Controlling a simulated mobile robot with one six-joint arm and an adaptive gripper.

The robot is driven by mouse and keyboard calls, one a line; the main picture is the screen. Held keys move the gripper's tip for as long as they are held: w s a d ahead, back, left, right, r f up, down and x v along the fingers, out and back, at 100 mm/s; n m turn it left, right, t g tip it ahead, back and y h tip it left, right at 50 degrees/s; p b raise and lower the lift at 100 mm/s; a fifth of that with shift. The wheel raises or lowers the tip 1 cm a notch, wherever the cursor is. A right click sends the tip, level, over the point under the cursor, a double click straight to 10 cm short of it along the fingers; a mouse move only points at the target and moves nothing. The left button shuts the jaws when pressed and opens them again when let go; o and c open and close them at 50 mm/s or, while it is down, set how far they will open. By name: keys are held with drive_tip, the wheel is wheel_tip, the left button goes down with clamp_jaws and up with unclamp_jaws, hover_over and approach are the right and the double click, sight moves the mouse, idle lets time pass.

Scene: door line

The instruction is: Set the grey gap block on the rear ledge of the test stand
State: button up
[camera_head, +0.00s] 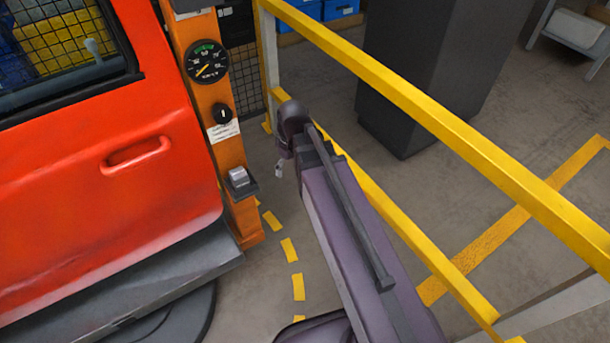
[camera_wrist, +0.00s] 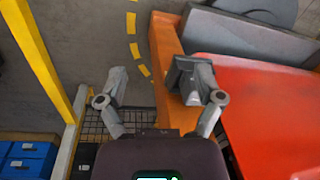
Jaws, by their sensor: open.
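The test stand is an orange post (camera_head: 203,110) beside the red door (camera_head: 110,150). The grey gap block (camera_head: 238,177) sits on a small dark ledge (camera_head: 248,190) low on the post. In the wrist view the block (camera_wrist: 184,78) lies close to the right finger; whether they touch I cannot tell. My gripper (camera_head: 280,168) is to the right of the ledge in the head view. It also shows in the wrist view (camera_wrist: 160,75), its fingers wide apart, with the post between and behind them. Whether another ledge exists is hidden from me.
A round gauge (camera_head: 207,61) and a black knob (camera_head: 222,113) are on the post above the ledge. A yellow rail (camera_head: 430,115) runs along my arm's right side. A dark grey cabinet (camera_head: 435,60) stands beyond it. Yellow dashes (camera_head: 289,250) mark the floor by the door.

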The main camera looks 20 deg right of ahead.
drive_tip(key=s+d+m, duration=0.2)
drive_tip(key=m, duration=0.1)
drive_tip(key=s+d+m+h, duration=0.1)
drive_tip(key=s+m, duration=0.1)
drive_tip(key=m, duration=0.1)
drive_tip(key=shift+s+d, duration=0.25)
drive_tip(key=shift+d, duration=0.15)
drive_tip(key=c, duration=0.4)
drive_tip(key=shift+a, duration=0.15)
